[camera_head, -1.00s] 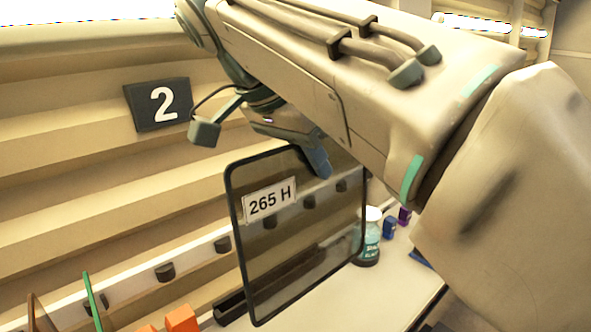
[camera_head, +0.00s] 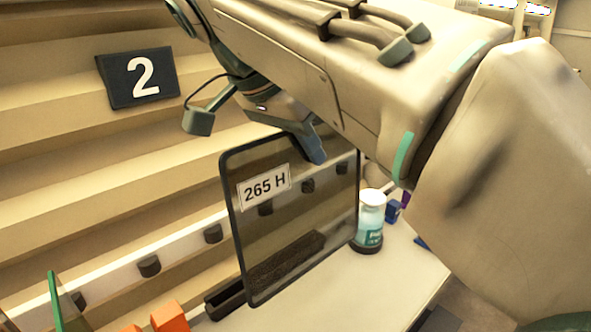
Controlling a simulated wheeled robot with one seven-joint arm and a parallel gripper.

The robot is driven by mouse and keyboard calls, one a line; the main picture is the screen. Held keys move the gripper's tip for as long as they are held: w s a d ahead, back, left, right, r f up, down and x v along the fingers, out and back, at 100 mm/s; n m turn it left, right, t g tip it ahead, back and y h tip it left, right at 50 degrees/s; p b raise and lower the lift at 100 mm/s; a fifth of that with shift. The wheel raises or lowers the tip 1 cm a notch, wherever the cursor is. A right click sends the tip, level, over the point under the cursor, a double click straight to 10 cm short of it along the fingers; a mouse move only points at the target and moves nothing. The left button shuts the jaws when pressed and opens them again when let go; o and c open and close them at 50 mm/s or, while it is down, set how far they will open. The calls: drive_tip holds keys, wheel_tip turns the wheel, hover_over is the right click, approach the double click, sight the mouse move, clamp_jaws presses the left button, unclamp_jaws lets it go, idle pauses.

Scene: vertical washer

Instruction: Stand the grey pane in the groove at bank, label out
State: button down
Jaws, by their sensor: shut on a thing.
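The grey pane (camera_head: 300,228) is a see-through dark sheet with a black rim, held upright and slightly tilted in the picture. Its white label (camera_head: 264,186), reading "265 H", faces the camera. My gripper (camera_head: 314,150) is shut on the pane's top edge. A dark grooved block (camera_head: 226,299) lies on the white counter behind the pane and is partly seen through it. The pane's lower edge overlaps the block in the picture; I cannot tell whether they touch.
A bottle (camera_head: 369,222) with a white cap stands right of the pane, with small blue (camera_head: 393,211) items behind. Orange blocks (camera_head: 169,316) and a green-edged pane (camera_head: 62,300) are at lower left. A "2" sign (camera_head: 138,77) is on the stepped wall. The counter (camera_head: 345,293) in front is clear.

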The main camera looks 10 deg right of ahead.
sight(306, 165)
drive_tip(key=shift+a+f+b, duration=0.1)
drive_tip(key=shift+f+b, duration=0.75)
drive_tip(key=shift+f, duration=0.85)
drive_tip(key=shift+w+a+f+p, duration=0.3)
drive_tip(key=shift+w+a+f, duration=0.35)
drive_tip(key=shift+w+a, duration=0.6)
drive_tip(key=shift+w+a+f+p, duration=0.25)
drive_tip(key=shift+w+a+f, duration=0.45)
drive_tip(key=shift+w, duration=0.9)
drive_tip(key=shift+w+a+f+p, duration=0.3)
drive_tip(key=shift+w+a+f, duration=0.25)
drive_tip(key=shift+w+a, duration=0.7)
drive_tip(key=shift+w+d, duration=0.15)
drive_tip(key=shift+d+f+b, duration=0.1)
drive_tip(key=shift+f+b, duration=1.3)
drive_tip(key=shift+f, duration=0.15)
drive_tip(key=c, duration=1.5)
unclamp_jaws()
drive_tip(key=shift+f, duration=0.1)
